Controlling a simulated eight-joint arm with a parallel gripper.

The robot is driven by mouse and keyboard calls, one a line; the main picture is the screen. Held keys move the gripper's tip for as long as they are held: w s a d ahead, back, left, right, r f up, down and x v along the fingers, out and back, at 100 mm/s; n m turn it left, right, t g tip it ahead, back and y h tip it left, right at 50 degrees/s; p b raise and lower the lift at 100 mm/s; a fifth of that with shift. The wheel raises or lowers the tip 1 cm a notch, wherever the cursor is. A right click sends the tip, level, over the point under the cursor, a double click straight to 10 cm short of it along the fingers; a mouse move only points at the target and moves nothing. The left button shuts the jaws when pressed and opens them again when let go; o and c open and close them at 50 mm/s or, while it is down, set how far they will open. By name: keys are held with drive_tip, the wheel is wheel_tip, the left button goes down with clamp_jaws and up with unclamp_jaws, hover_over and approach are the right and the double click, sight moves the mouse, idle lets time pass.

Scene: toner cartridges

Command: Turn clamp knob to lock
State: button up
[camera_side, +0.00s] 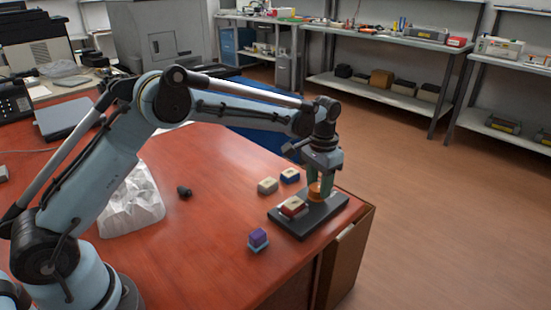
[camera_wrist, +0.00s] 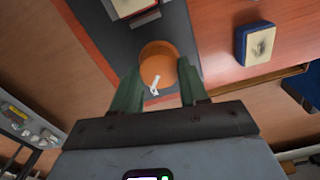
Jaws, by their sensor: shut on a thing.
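The clamp knob is orange and round, and it stands on a dark base plate (camera_side: 330,212) near the table's right corner. In the side view the knob (camera_side: 314,188) is partly hidden by my fingers. In the wrist view the knob (camera_wrist: 158,62) shows clearly, with a small white mark on its near side. My gripper (camera_side: 320,187) points down over the plate, its green fingers on either side of the knob. In the wrist view my gripper (camera_wrist: 160,84) is shut on the knob. A red cartridge with a pale top (camera_side: 292,206) sits on the plate, left of the knob.
A blue cartridge (camera_side: 290,175) and a beige one (camera_side: 267,186) lie behind the plate. A purple cartridge (camera_side: 258,239) stands in front, to the left. A small black object (camera_side: 184,191) and a crumpled white bag (camera_side: 132,206) lie farther left. The table edge is close on the right.

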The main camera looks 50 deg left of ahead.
sight(318, 187)
drive_tip(key=shift+m, duration=0.3)
drive_tip(key=o, duration=1.1)
drive_tip(key=shift+c, duration=0.2)
wheel_tip(318, 187, up, 12)
drive_tip(key=shift+s+r, duration=0.1)
drive_tip(key=shift+r, duration=0.1)
drive_tip(key=s+a+r+n+t, duration=0.1)
drive_tip(key=s+a+r+t, duration=0.1)
drive_tip(key=s, duration=0.4)
drive_tip(key=s+a+r+t, duration=0.1)
drive_tip(key=s+r+t, duration=0.15)
drive_tip(key=s, duration=0.25)
drive_tip(key=s+a+f+n+t, duration=0.1)
drive_tip(key=s+f, duration=0.5)
drive_tip(key=s, duration=0.6)
drive_tip(key=shift+s+a+f+n+t, duration=0.2)
drive_tip(key=shift+s+a+n+t, duration=0.3)
drive_tip(key=shift+t, duration=0.35)
